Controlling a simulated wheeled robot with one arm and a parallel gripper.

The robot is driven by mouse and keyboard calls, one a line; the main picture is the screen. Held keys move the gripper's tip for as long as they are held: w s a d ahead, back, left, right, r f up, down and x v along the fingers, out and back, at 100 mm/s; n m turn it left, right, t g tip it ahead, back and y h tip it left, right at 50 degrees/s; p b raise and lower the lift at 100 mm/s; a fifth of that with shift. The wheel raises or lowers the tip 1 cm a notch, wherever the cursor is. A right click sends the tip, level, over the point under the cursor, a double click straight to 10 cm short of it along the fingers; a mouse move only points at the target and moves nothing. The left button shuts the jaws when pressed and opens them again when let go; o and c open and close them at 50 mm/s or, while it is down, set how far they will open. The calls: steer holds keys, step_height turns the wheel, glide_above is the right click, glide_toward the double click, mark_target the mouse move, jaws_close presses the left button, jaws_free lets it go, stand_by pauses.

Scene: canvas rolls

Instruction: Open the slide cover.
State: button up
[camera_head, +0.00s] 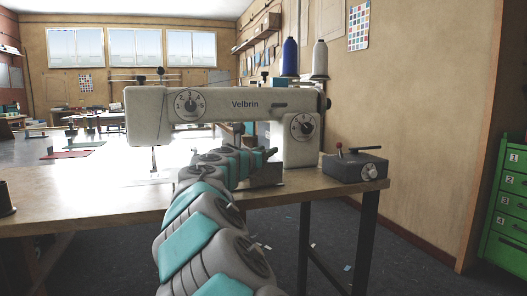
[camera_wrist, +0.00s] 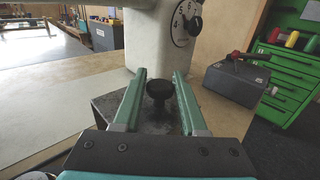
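The white sewing machine (camera_head: 215,110) stands on the table, and its white pillar and dial also show in the wrist view (camera_wrist: 150,40). A dark grey metal plate or block (camera_wrist: 108,103), which seems to bear the slide cover, sits at the foot of the pillar. A black round knob (camera_wrist: 158,89) stands up from it. My gripper (camera_wrist: 160,82) is open, with the knob between its two green fingers and a visible gap on each side. Whether the fingers reach down to knob height is hard to tell. In the head view my arm hides the knob and most of the block (camera_head: 266,175).
A dark grey box with a red-tipped lever (camera_head: 355,166) stands to the right on the table (camera_head: 90,205). Green drawers (camera_head: 505,210) stand at the far right.

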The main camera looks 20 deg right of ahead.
steer(key=o, duration=0.4)
steer(key=v, duration=0.7)
steer(key=shift+s+a, duration=0.3)
